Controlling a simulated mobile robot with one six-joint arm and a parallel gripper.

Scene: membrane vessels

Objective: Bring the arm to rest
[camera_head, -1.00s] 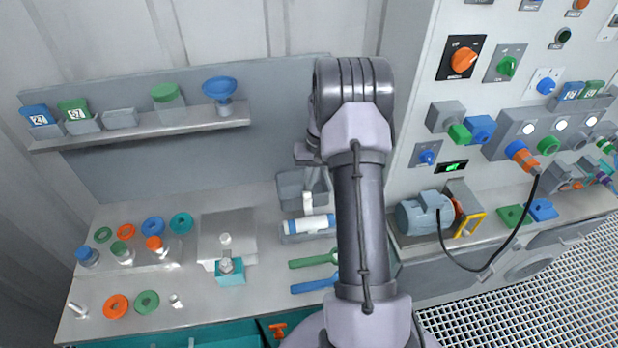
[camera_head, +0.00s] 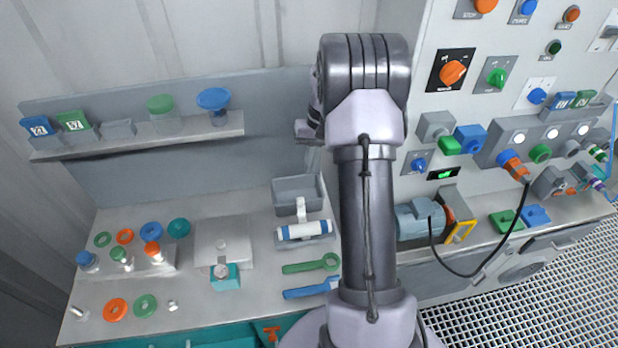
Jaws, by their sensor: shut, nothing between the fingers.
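My arm (camera_head: 368,210) stands upright in the middle of the head view, its elbow bend (camera_head: 362,75) at the top. A small dark part of my arm (camera_head: 305,130) juts out to the left below the bend. My gripper's fingers are not visible; the arm hides whatever is behind it. No object is seen held. The arm is in front of the gap between the workbench (camera_head: 185,300) and the control panel (camera_head: 500,110).
A grey bin (camera_head: 297,194), a white-and-blue cylinder (camera_head: 303,230), a green wrench (camera_head: 310,264) and a blue wrench (camera_head: 312,288) are left of my arm. A motor (camera_head: 417,220) with a black cable is at right. A shelf (camera_head: 140,136) holds containers and a blue funnel (camera_head: 213,98).

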